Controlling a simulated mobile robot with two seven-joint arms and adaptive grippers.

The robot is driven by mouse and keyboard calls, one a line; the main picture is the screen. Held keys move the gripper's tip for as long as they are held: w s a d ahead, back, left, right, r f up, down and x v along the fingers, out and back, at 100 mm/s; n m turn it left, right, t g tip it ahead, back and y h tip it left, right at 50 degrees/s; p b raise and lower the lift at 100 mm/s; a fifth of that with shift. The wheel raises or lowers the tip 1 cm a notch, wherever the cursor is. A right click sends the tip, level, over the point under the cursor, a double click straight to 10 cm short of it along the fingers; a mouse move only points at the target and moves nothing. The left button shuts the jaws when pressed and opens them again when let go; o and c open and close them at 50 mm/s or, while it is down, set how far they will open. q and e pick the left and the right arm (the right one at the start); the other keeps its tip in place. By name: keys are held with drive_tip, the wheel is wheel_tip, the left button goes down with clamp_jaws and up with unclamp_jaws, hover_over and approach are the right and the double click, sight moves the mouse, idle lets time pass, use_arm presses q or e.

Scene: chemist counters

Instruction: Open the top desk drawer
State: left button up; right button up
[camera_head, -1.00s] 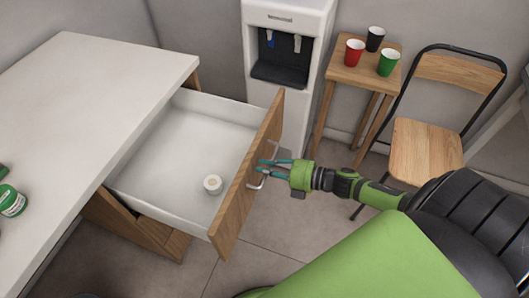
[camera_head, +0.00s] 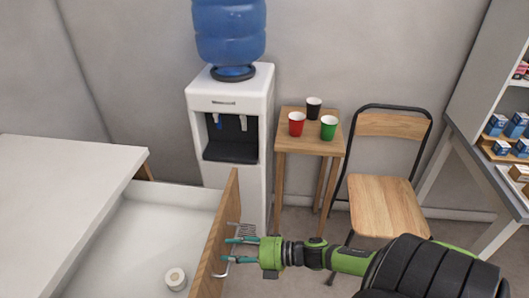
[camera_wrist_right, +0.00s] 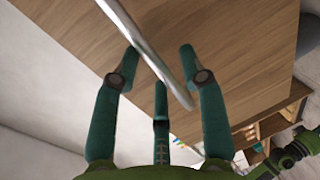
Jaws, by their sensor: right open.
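The top desk drawer (camera_head: 135,225) is pulled far out of the white-topped desk (camera_head: 60,195). Its wooden front (camera_head: 220,235) shows edge-on in the head view and as a broad wood panel in the right wrist view (camera_wrist_right: 225,50). The metal bar handle (camera_head: 226,268) is on the outer face, and it crosses between my fingers in the right wrist view (camera_wrist_right: 150,48). My right gripper (camera_head: 240,250) is open at the handle, its teal fingers on either side of the bar. A small white round container (camera_head: 175,279) sits inside the drawer. My left gripper is not in view.
A water dispenser (camera_head: 235,115) stands behind the drawer. A wooden side table (camera_head: 305,147) with red, black and green cups and a chair (camera_head: 385,205) are to the right. Shelves with boxes (camera_head: 505,125) are at the far right.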

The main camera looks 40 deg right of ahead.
drive_tip(key=v, duration=1.1)
drive_tip(key=shift+f, duration=0.15)
drive_tip(key=s+d+f+m+g+h, duration=0.1)
drive_tip(key=s+d+f+m+h, duration=0.15)
drive_tip(key=f+m, duration=0.4)
drive_tip(key=s+d+f+m+g+h, duration=0.1)
drive_tip(key=s+d+f+m+h, duration=0.2)
drive_tip(key=f, duration=0.7)
drive_tip(key=s+d+f+m+g+h, duration=0.1)
drive_tip(key=s+f+m+h, duration=0.25)
drive_tip(key=f+m, duration=0.35)
drive_tip(key=s+a+f+m+g, duration=0.6)
drive_tip(key=s+a+f+g, duration=0.2)
drive_tip(key=s+a+f, duration=0.7)
drive_tip(key=shift+s+a+f+m+h, duration=0.35)
drive_tip(key=shift+s+a, duration=0.25)
drive_tip(key=shift+s, duration=0.55)
